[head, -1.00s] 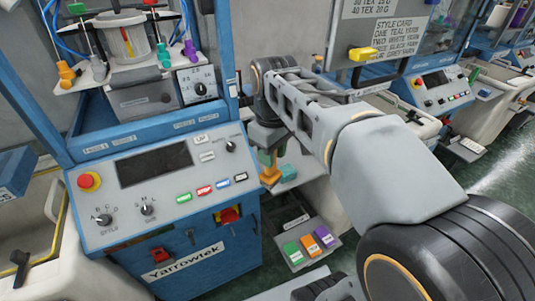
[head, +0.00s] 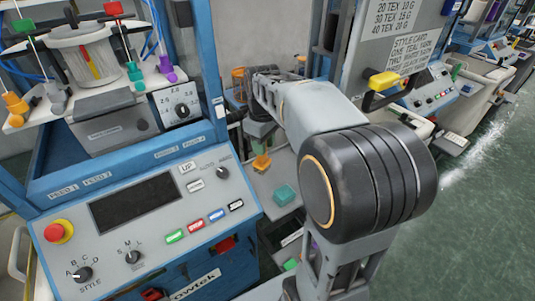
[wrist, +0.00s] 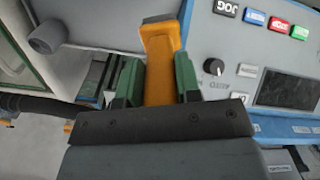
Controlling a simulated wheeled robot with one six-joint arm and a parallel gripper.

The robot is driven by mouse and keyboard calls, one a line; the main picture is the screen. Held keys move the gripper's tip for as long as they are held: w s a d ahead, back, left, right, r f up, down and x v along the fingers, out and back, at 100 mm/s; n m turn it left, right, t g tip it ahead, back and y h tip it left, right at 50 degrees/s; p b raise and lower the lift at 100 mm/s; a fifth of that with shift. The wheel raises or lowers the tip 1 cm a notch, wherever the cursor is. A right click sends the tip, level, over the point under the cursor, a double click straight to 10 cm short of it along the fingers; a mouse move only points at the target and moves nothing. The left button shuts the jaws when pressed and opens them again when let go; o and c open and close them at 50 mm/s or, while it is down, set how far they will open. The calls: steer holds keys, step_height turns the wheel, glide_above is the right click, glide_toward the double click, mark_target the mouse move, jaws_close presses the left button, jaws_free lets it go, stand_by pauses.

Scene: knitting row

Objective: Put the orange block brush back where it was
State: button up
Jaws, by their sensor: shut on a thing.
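The orange block brush (wrist: 158,62) is between the green-padded fingers of my gripper (wrist: 157,80) in the wrist view. The fingers are shut on its sides, and its far part with a dark grey end reaches out beyond them. In the head view the orange brush (head: 261,162) shows just below my gripper (head: 262,143), which is partly hidden by my arm. A teal block (head: 285,195) lies on a light grey shelf (head: 268,183) below and right of the brush. I cannot tell how high the brush is above the shelf.
The machine's control panel (head: 225,205) is close on the left of my arm. A blue upright (head: 205,70) rises behind the panel. The green floor (head: 480,200) is open at far right.

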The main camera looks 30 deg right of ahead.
steer(key=w+d+f, duration=0.3)
steer(key=f, duration=0.6)
steer(key=shift+w, duration=0.35)
steer(key=shift+d+f, duration=0.1)
steer(key=o, duration=0.9)
